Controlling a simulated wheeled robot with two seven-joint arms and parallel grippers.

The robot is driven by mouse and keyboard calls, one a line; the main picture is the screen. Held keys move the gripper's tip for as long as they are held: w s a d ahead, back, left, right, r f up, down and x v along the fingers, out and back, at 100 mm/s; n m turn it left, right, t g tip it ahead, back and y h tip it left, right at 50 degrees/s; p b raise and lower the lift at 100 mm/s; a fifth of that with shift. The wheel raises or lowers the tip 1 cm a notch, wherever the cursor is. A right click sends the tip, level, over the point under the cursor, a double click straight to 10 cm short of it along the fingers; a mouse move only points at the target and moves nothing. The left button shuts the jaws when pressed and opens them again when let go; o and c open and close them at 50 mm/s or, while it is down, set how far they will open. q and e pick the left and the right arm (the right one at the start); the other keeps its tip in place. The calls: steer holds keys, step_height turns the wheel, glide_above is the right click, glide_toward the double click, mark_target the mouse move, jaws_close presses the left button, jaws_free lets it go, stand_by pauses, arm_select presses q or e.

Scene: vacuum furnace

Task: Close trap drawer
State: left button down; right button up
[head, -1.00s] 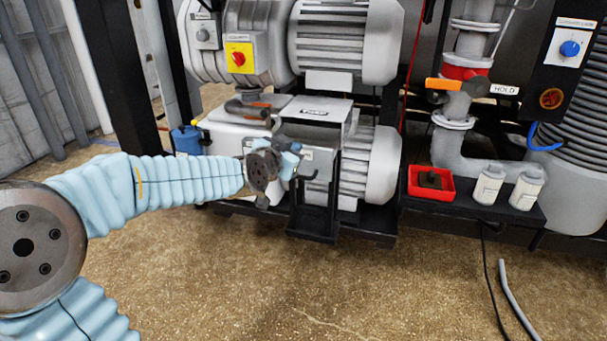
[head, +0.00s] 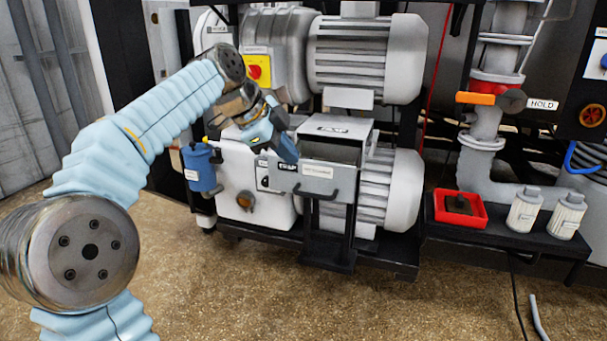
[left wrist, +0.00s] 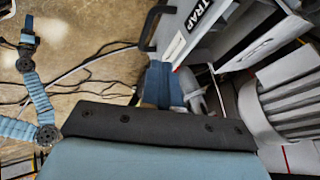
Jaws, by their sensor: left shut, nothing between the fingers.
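The trap drawer (head: 325,177) is a grey box low on the pump unit in the head view, with a dark handle on its front. Its top looks dark and open, and it stands out toward me. In the left wrist view the trap drawer front (left wrist: 183,35) shows at the top with its TRAP label and handle. My left gripper (head: 286,150) is shut and empty, just above and left of the drawer front; I cannot tell if it touches. Its blue fingers (left wrist: 163,85) also show in the left wrist view. My right arm shows small there; its jaws are unclear.
A blue canister (head: 199,168) stands left of the drawer. Motors (head: 365,60) are above and right of it. A red tray (head: 460,208) and two white bottles (head: 524,210) sit on a shelf at right. The floor (head: 330,310) in front is clear.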

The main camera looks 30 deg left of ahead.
arm_select(q)
steer(key=b, duration=0.1)
glide_toward(323, 191)
steer(key=x, duration=0.4)
steer(key=shift+w+d+f, duration=0.1)
steer(key=shift+w+f, duration=0.05)
steer(key=shift+f, duration=0.15)
arm_select(e)
steer(key=shift+a+f, duration=0.1)
steer(key=shift+f, duration=0.65)
